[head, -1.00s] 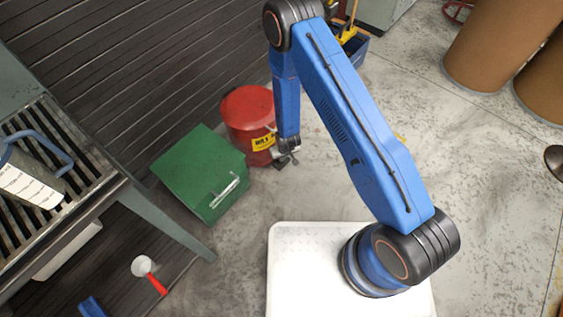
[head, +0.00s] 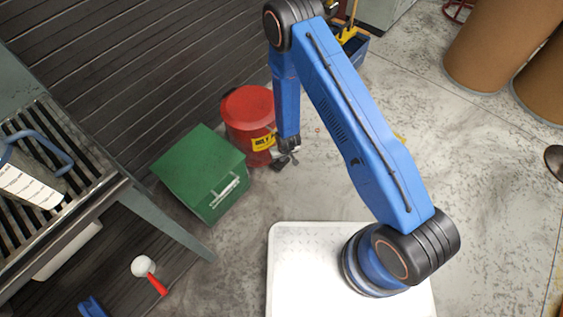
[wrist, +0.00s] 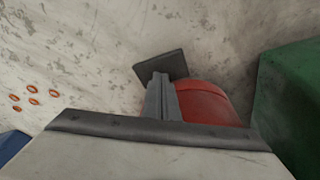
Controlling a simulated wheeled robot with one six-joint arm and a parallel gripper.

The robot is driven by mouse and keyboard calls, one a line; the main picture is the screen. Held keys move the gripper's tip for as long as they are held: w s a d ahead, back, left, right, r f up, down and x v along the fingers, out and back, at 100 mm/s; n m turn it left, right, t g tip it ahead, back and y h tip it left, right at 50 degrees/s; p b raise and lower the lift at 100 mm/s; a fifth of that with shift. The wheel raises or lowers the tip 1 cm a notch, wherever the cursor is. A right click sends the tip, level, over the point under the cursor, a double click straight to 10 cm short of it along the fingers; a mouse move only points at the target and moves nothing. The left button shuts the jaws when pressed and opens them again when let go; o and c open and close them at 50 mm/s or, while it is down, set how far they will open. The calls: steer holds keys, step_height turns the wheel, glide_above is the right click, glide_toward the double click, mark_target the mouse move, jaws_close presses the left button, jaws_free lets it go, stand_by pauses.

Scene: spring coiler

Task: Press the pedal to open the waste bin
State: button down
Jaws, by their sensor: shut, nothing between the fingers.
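The red waste bin (head: 247,115) with a yellow label stands on the floor by the dark wall. Its lid looks shut. Its pedal, a dark flat plate, shows in the wrist view (wrist: 165,64) just past my fingertips, and a small part of it shows low at the bin's front right in the head view (head: 277,165). My gripper (head: 290,158) points down beside the bin's right side, close above the pedal. In the wrist view my gripper (wrist: 159,78) is shut and empty, its tips overlapping the pedal's edge. I cannot tell whether they touch it.
A green box (head: 205,172) stands left of the bin, close to it. A slatted metal bench (head: 130,195) is at the left. Several small orange rings (wrist: 34,90) lie on the floor. Brown drums (head: 500,45) stand at the far right. The middle floor is clear.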

mark_target(285, 164)
steer(key=shift+f, duration=0.15)
steer(key=shift+s+x, duration=0.2)
steer(key=shift+x, duration=0.6)
steer(key=shift+s+x, duration=0.15)
steer(key=shift+x, duration=0.65)
steer(key=shift+d+f, duration=0.1)
steer(key=shift+d, duration=0.1)
steer(key=shift+d+v, duration=0.25)
steer(key=shift+v, duration=1.35)
steer(key=shift+d+v, duration=0.2)
steer(key=shift+v, duration=1.4)
steer(key=shift+w, duration=0.1)
